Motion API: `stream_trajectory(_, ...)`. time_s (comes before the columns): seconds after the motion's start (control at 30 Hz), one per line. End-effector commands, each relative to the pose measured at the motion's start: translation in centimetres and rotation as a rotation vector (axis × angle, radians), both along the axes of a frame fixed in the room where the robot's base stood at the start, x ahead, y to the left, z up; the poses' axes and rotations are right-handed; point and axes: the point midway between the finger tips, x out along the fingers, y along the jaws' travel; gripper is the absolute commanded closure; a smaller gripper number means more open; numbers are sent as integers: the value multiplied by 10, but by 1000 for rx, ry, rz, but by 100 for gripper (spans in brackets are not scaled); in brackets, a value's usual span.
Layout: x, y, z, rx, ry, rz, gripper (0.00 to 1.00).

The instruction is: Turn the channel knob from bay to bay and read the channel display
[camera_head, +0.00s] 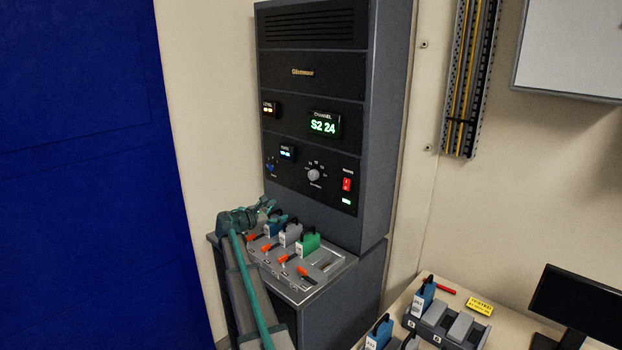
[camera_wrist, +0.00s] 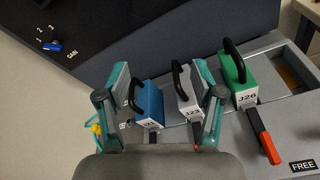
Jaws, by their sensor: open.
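The channel display (camera_head: 323,124) on the dark rack shows green characters that read S2 24. A round grey knob (camera_head: 313,175) with marks around it sits lower on the panel; I take it as the channel knob. My gripper (camera_head: 266,211) is below the panel and left of the knob, over the bay shelf, not touching the knob. In the wrist view my gripper (camera_wrist: 160,88) has its fingers apart, with a blue module (camera_wrist: 150,103) and a grey module (camera_wrist: 186,84) showing between them. Whether the fingers touch either module is unclear.
A green module (camera_wrist: 238,75) labelled J26 stands beside the grey one; the bay marked FREE (camera_wrist: 303,165) looks empty. Orange-red levers (camera_head: 302,271) stick out in front. A blue knob (camera_head: 270,168) is at the panel's left, a red switch (camera_head: 347,185) at its right.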

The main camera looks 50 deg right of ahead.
Motion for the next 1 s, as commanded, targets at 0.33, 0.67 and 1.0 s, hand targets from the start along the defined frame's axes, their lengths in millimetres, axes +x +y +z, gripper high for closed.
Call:
stream_trajectory(0.33, -13, -79, 86, -181, 234, -45, 33)
stream_trajectory(0.67, -17, -125, 87, -179, 233, -44, 33)
stream_trajectory(1.0, -22, -172, 86, -179, 231, -44, 33)
